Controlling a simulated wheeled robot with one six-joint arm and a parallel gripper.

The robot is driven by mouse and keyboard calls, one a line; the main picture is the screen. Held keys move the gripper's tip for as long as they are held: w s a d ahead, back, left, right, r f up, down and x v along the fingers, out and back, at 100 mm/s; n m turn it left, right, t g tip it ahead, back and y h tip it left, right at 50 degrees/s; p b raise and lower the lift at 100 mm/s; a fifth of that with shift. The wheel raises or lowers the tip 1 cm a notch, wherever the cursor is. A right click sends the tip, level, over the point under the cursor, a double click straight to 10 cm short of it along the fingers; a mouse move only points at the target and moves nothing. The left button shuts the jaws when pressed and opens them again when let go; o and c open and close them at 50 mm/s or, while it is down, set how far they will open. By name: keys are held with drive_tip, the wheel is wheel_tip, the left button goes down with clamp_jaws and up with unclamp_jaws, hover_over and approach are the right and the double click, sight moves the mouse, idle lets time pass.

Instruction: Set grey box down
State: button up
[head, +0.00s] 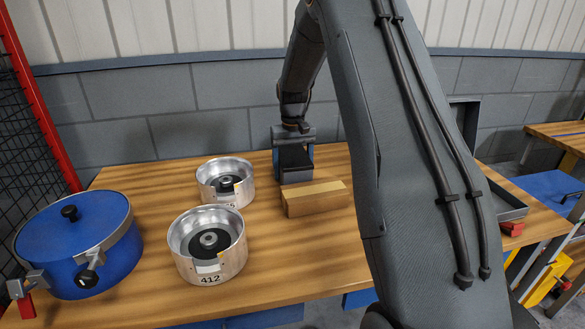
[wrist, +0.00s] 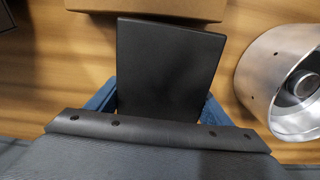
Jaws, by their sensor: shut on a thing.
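My gripper (head: 294,163) points down over the wooden table, behind the cardboard box. In the wrist view its blue fingers (wrist: 160,103) stand on both sides of a dark grey box (wrist: 170,62) and are shut on it. In the head view the grey box (head: 297,176) shows low between the fingers, close to the table top. Its lower edge is partly hidden by the cardboard box, so I cannot tell whether it touches the table.
The cardboard box (head: 315,199) lies right in front of the grey box; it also shows in the wrist view (wrist: 150,8). Two metal clutch drums (head: 225,182) (head: 208,244) and a blue lidded pot (head: 80,245) stand to the left. Bare table (head: 300,250) lies in front.

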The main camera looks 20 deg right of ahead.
drive_tip(key=shift+f, duration=0.1)
drive_tip(key=o, duration=1.4)
